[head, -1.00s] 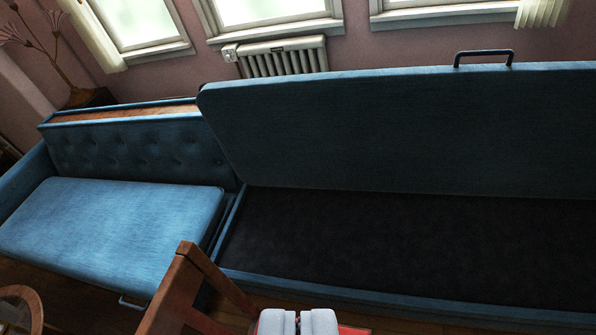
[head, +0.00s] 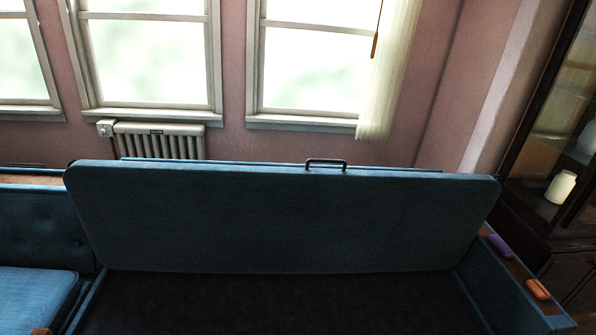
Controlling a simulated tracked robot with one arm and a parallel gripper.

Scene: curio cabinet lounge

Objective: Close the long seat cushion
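The long seat cushion (head: 285,220) is a dark blue panel raised up at the back of the bench. Its flat face is turned toward me and it leans against the backrest side. My gripper is out of the picture.
A shorter blue seat (head: 35,296) lies flat at the left. Purple (head: 500,245) and orange (head: 538,288) items rest on the right wooden armrest. A glass cabinet (head: 560,150) stands at the right. A radiator (head: 158,141) and windows are behind.

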